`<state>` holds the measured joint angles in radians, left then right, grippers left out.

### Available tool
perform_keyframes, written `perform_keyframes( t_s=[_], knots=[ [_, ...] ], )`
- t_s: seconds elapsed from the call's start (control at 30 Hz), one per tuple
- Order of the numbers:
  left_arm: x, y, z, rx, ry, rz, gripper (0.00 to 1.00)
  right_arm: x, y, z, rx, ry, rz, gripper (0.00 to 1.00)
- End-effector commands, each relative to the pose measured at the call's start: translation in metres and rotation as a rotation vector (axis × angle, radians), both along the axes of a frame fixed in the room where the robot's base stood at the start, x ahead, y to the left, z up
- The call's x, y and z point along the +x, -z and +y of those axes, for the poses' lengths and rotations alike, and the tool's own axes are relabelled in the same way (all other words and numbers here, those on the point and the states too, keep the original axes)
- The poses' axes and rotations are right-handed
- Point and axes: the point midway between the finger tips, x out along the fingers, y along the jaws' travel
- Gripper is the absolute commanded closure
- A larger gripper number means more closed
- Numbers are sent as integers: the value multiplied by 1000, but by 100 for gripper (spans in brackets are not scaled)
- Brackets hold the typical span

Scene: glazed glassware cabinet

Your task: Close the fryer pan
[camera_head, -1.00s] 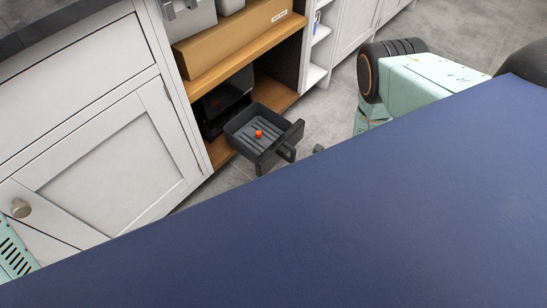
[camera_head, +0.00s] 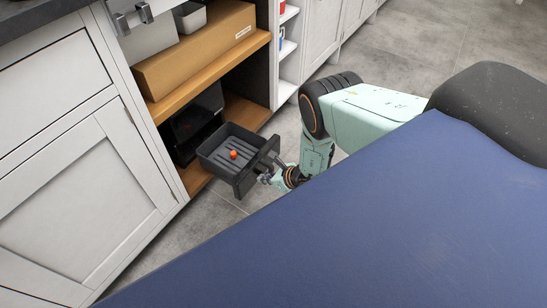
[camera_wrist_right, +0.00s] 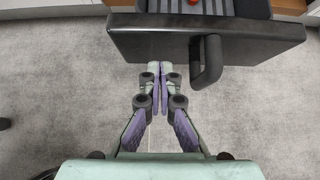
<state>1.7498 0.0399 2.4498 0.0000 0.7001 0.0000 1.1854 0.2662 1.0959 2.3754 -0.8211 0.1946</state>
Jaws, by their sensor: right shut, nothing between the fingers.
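The dark fryer pan (camera_head: 222,148) is pulled out of the black fryer (camera_head: 196,118) on the lower cabinet shelf. A small red-orange item (camera_head: 233,154) lies on its ribbed floor. The pan's front and handle face my right arm. My right gripper (camera_head: 266,179) is just in front of the pan's front. In the right wrist view my right gripper (camera_wrist_right: 160,68) is shut and empty. Its fingertips are close below the pan's front panel (camera_wrist_right: 135,42), left of the handle (camera_wrist_right: 208,62). I cannot tell whether they touch. My left gripper is not in view.
A brown box (camera_head: 200,52) and grey containers stand on the wooden shelf (camera_head: 212,64) above. A closed white cabinet door (camera_head: 90,190) is on the left. My blue body top fills the lower right. Grey floor (camera_head: 210,222) lies open beside the pan.

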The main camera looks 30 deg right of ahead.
Motion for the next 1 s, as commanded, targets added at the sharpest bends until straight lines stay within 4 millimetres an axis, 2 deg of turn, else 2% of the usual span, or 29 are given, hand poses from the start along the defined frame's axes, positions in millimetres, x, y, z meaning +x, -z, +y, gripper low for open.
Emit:
perform_keyframes(
  t_s=[0.03, 0.23, 0.77, 1.0],
  knots=[
    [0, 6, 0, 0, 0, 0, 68, 12, -1, 4, 1, -2, -7, 100],
    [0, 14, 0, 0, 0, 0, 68, 29, -2, 11, 0, -1, -5, 100],
    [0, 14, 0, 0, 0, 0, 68, 33, -3, 13, 0, -1, -5, 100],
    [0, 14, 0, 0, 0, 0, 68, 46, -3, 22, 0, -2, -5, 100]
  ],
)
